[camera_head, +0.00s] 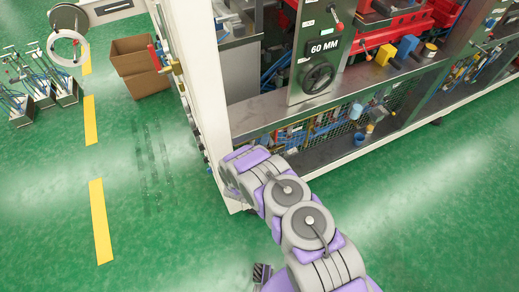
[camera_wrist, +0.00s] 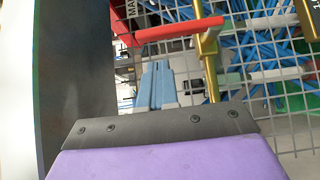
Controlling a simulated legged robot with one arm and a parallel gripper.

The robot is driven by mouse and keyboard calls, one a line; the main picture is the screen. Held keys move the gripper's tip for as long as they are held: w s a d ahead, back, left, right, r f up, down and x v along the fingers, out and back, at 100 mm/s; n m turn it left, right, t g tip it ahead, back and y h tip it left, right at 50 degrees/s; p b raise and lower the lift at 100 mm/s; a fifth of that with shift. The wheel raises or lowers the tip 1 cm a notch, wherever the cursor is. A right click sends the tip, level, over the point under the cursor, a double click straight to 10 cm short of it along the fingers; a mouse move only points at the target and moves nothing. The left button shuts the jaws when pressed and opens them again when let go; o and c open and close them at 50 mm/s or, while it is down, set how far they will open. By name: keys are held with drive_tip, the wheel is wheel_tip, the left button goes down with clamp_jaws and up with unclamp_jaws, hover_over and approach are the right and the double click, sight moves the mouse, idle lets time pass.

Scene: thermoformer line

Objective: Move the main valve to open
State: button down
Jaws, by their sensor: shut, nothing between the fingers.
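The main valve has a red lever (camera_wrist: 165,32) and a brass body and pipe (camera_wrist: 209,65) in the wrist view. The lever lies roughly level across the picture, crosswise to the upright pipe. A partly cut-off label beginning "MA" is above it. In the head view, a red handle (camera_head: 154,57) and brass fitting (camera_head: 175,66) stick out from the machine's left side. My gripper (camera_wrist: 155,127) shows as a dark, screwed edge and purple body below the lever, apart from it in the picture. It is shut and empty. In the head view its end is hidden behind the white post.
The white post (camera_head: 198,70) stands beside my arm. Behind the valve is wire mesh (camera_wrist: 255,75) with blue parts beyond. A black handwheel (camera_head: 318,75) sits under a "60 MM" sign. Brown boxes (camera_head: 135,65) stand at back left. Green floor on the left is mostly clear.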

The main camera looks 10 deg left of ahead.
sight(277, 133)
drive_tip(key=shift+w+d, duration=0.4)
drive_tip(key=shift+d, duration=0.2)
drive_tip(key=shift+w+d, duration=0.35)
drive_tip(key=shift+d, duration=0.25)
drive_tip(key=shift+r, duration=0.15)
drive_tip(key=shift+w+d+r+m+g+p, duration=0.45)
drive_tip(key=shift+d+m+g+p, duration=0.25)
drive_tip(key=shift+m+g+p, duration=0.15)
drive_tip(key=shift+w+d+r+m+g+y+p, duration=0.15)
drive_tip(key=shift+w+d+m+g+y+p, duration=0.2)
drive_tip(key=shift+d+m+g+y+p, duration=0.25)
drive_tip(key=w+d+f+m+g+y+p, duration=0.2)
drive_tip(key=w+d+f+m+g+y, duration=0.1)
drive_tip(key=w+d+f+g, duration=0.1)
drive_tip(key=shift+w+d+f+m+y, duration=0.2)
drive_tip(key=shift+d+f+m+y, duration=0.25)
drive_tip(key=shift+d, duration=0.75)
drive_tip(key=shift+d+f+g, duration=0.1)
drive_tip(key=shift+f+g, duration=0.15)
